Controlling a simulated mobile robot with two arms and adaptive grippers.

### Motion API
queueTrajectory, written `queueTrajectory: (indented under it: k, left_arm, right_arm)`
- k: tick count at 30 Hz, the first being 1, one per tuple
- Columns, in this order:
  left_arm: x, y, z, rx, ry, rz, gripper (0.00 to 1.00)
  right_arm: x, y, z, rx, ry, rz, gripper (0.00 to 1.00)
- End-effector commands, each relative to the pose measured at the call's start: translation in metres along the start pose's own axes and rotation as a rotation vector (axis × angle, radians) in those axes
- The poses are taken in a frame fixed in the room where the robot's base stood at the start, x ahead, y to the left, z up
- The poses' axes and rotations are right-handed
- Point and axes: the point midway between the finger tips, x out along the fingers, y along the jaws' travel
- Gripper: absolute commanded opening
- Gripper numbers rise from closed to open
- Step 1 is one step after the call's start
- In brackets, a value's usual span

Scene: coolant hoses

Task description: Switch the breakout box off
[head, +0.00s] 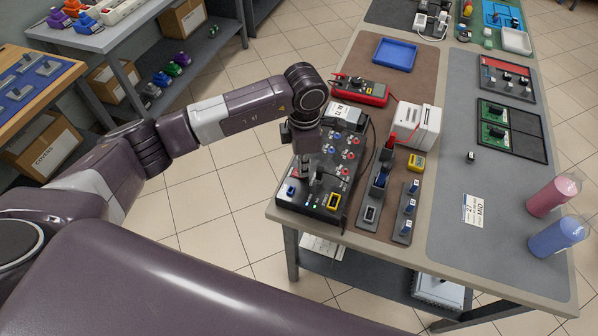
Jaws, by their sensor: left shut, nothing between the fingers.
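The breakout box (318,209) is a dark box with red and blue sockets on its top. It lies along the left edge of the near table, with a yellow-framed part at its front right corner and a small blue part at its front left. My left gripper (315,190) points down over the front part of the box and is shut with nothing in it. It hides part of the box's top, and I cannot tell whether it touches the box. I cannot make out the switch or its position. My right gripper is not in view.
A red meter (362,91) lies behind the box. A white unit (416,126), a yellow block (416,163) and dark connector strips stand to its right. The grey mat (455,255) has free room in front.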

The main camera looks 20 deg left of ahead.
Motion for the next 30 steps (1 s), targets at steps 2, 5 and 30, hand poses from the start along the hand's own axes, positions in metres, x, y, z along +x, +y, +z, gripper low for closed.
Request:
queueTrajectory:
  k: [2, 5, 30]
  left_arm:
    - [0.002, 0.0, 0.0, 0.0, 0.001, 0.0, 0.0]
    - [0.004, 0.0, 0.0, 0.0, 0.001, 0.0, 0.0]
    - [-0.04, 0.0, 0.0, 0.0, 0.001, 0.001, 0.0]
  right_arm:
    - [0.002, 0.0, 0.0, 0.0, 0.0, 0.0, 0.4]
    - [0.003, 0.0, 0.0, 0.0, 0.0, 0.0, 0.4]
    - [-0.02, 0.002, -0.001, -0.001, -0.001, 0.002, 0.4]
